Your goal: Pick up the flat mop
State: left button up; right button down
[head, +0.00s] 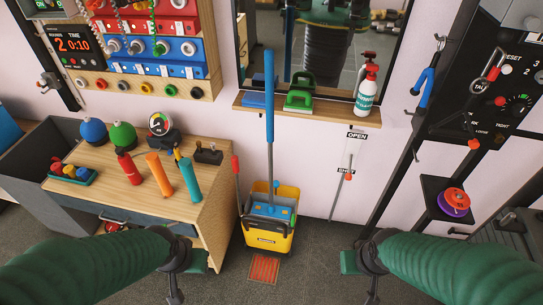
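The flat mop stands upright in a yellow bucket (267,240) on the floor at the middle. Its long handle (270,100) is blue with a grey lower part and rises in front of the mirror shelf. Its blue head (272,211) sits at the bucket's top. My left gripper (175,288) is low in the picture, to the left of the bucket and apart from it. My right gripper (373,288) is low on the right, also apart from the mop. Both look empty, but their finger openings are hard to make out.
A wooden workbench (215,205) with coloured bottles stands left of the bucket. A red-tipped stick (236,170) leans beside the bucket. An orange floor grate (264,268) lies in front. Floor right of the bucket is clear.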

aim_at(270, 210)
jog(key=i+l+u, duration=0.4)
jog(key=l, duration=0.25)
jog(key=i+l+u, duration=0.2)
jog(key=l, duration=0.15)
jog(key=l+u, duration=0.2)
jog(key=l, duration=0.2)
jog(key=i, duration=0.05)
